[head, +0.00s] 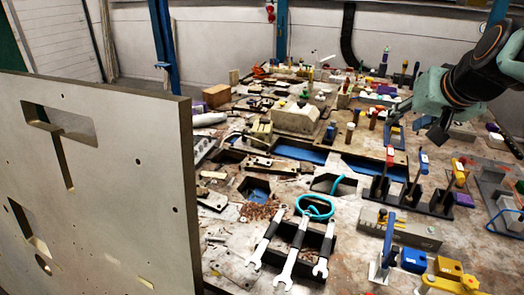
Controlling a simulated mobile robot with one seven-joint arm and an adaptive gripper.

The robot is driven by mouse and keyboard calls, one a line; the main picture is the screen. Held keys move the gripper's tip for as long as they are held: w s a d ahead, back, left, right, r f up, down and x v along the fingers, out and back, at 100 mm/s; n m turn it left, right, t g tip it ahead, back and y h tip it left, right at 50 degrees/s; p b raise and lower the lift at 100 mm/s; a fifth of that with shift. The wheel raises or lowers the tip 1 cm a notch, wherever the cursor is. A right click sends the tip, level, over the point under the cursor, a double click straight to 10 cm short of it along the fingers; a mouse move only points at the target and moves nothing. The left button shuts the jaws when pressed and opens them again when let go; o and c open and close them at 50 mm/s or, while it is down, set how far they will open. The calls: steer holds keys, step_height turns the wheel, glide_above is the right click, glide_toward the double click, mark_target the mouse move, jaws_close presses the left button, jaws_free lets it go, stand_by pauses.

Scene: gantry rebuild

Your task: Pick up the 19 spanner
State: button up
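Three spanners with pale open jaws and black-and-white handles lie side by side over a dark holder (311,272) at the front middle of the bench. They are the left spanner (266,239), the middle spanner (293,254) and the right spanner (325,251). Their jaws point toward me. No size marks can be read, so I cannot tell which is the 19 spanner. My gripper (420,120) is at the upper right, well behind and to the right of the spanners. Its two fingers are apart, and nothing shows between them.
A large grey upright plate (110,180) fills the left side. A turquoise coil (314,207) lies behind the spanners. A black rack (410,197) with upright coloured-handled tools stands to the right. A grey block (400,229) and blue and yellow clamps (415,261) stand front right. The bench is crowded.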

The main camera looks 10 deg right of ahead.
steer(key=w+d+m+h+b, duration=0.1)
steer(key=d+h+b, duration=0.25)
steer(key=d, duration=0.95)
steer(key=g+y+p, duration=0.6)
steer(key=y+p, duration=0.2)
steer(key=y, duration=0.3)
glide_toward(299, 243)
steer(key=shift+m, duration=0.3)
steer(key=shift+x, duration=4.35)
steer(key=shift+d, duration=0.1)
jaws_close()
